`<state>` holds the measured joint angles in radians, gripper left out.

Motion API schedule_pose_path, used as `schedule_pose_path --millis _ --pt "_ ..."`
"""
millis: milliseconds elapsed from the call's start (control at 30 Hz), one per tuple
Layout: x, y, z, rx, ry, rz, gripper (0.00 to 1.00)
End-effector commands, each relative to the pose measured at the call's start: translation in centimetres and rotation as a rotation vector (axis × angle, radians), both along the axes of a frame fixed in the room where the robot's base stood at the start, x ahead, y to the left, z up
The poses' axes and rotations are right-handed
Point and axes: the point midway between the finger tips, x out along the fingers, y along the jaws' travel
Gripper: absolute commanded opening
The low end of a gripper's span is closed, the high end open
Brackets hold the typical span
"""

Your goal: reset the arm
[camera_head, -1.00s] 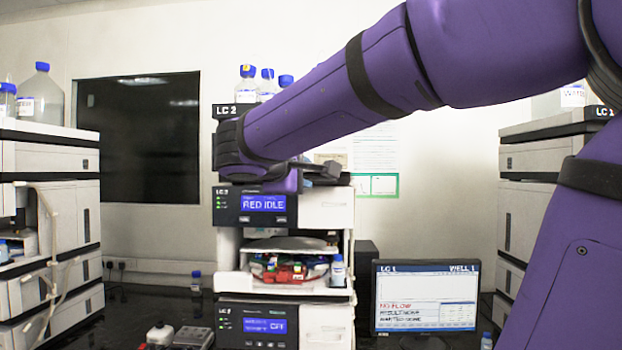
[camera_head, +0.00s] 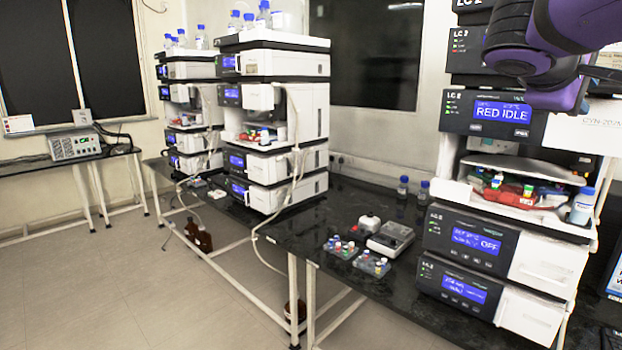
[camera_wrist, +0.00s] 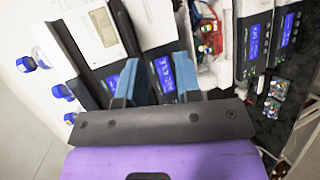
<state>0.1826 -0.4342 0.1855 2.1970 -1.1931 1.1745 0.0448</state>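The fingers point toward the instrument stack, which appears sideways. In the head view the fingers are hard to make out beside the stack's upper modules.
The stack's open bay holds a red tray (camera_head: 510,198) with vials and a bottle (camera_head: 582,207). Vial racks (camera_head: 372,264) and a grey device (camera_head: 390,238) sit on the black bench (camera_head: 340,205). More stacks (camera_head: 271,110) stand left. The floor (camera_head: 160,300) at front left is clear.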

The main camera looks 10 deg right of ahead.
Motion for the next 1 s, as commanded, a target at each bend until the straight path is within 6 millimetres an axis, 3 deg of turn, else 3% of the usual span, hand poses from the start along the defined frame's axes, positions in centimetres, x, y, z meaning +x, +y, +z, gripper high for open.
schedule_pose_path --millis 300,500,700,1000 --pt "-6.2 4.8 -10.1 0.576 -0.073 0.007 0.32" --pt "-9.2 9.2 -14.8 0.941 -0.144 -0.001 0.32" --pt "-10.8 12.3 -16.8 1.186 -0.203 -0.017 0.32" --pt "-11.2 13.2 -17.3 1.26 -0.221 -0.024 0.32"
